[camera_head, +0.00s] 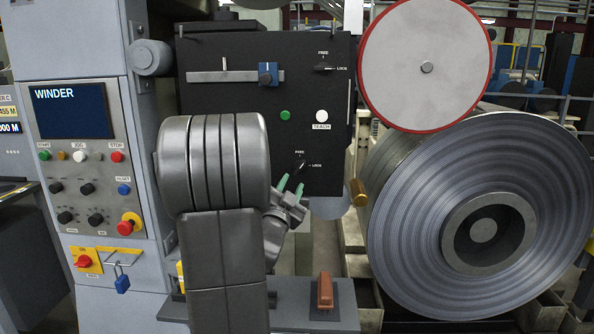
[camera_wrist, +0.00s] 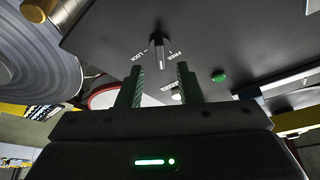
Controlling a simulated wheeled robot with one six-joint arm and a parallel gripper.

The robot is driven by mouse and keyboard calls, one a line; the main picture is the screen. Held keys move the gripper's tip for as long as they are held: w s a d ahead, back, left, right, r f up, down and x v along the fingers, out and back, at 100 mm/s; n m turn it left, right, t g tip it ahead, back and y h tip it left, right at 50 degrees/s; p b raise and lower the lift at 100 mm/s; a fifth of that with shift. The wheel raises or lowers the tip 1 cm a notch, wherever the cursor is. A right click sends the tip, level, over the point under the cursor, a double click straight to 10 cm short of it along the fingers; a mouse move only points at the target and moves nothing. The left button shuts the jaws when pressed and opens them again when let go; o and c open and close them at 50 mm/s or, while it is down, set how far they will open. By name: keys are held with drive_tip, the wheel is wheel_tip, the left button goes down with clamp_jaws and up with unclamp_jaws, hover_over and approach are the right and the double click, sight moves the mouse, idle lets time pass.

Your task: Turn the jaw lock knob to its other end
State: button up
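A small dark knob (camera_head: 301,164) with FREE and LOCK marks sits low on the black panel (camera_head: 230,130). In the wrist view the knob (camera_wrist: 158,42) shows a pale-edged lever pointing down the picture between the two marks; I cannot tell which end it is set to. A similar FREE/LOCK knob (camera_head: 323,65) sits at the panel's upper right. Nothing I can read says which is the jaw lock. My gripper (camera_head: 291,185) is just below the lower knob. Its green fingers (camera_wrist: 158,80) are open and empty, with the knob beyond their tips, apparently untouched.
Above the lower knob are a green button (camera_head: 285,116) and a white button (camera_head: 321,116). A blue slider (camera_head: 268,74) is at upper left. The steel coil (camera_head: 480,225) stands at right, with a brass cylinder (camera_head: 357,192) near it. A brown handle (camera_head: 324,290) stands below.

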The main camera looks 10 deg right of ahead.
sight(298, 171)
drive_tip(key=x, duration=0.6)
drive_tip(key=shift+w+p, duration=0.15)
drive_tip(key=shift+p, duration=0.25)
drive_tip(key=shift+c, duration=0.2)
clamp_jaws()
